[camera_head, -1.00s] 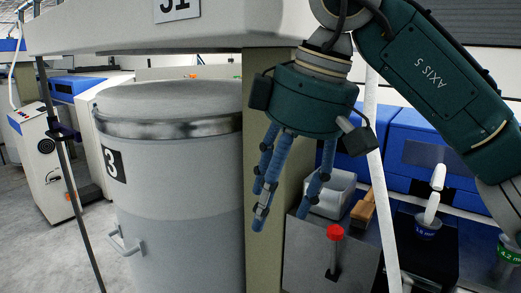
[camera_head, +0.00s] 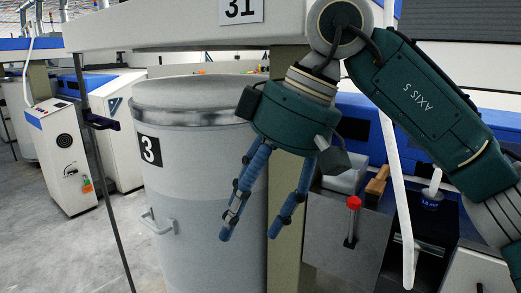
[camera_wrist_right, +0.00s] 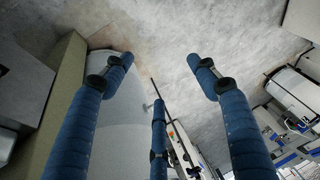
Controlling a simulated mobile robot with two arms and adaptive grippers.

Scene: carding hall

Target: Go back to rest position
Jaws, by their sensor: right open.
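My right gripper (camera_head: 252,232) hangs pointing down in the middle of the head view, in front of the large grey can (camera_head: 195,210) marked 3 and a beige post (camera_head: 283,258). Its blue fingers are spread apart with nothing between them. In the right wrist view the same fingers (camera_wrist_right: 160,85) are apart and empty, above the grey floor, with part of the can behind them. My left gripper is in neither view.
A grey box with a red-topped lever (camera_head: 353,203) stands right of the gripper. Beyond it are a wooden-handled brush (camera_head: 377,184) and a white leaning pole (camera_head: 398,200). A white machine cabinet (camera_head: 62,155) stands at left. Open floor (camera_head: 70,250) lies at lower left.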

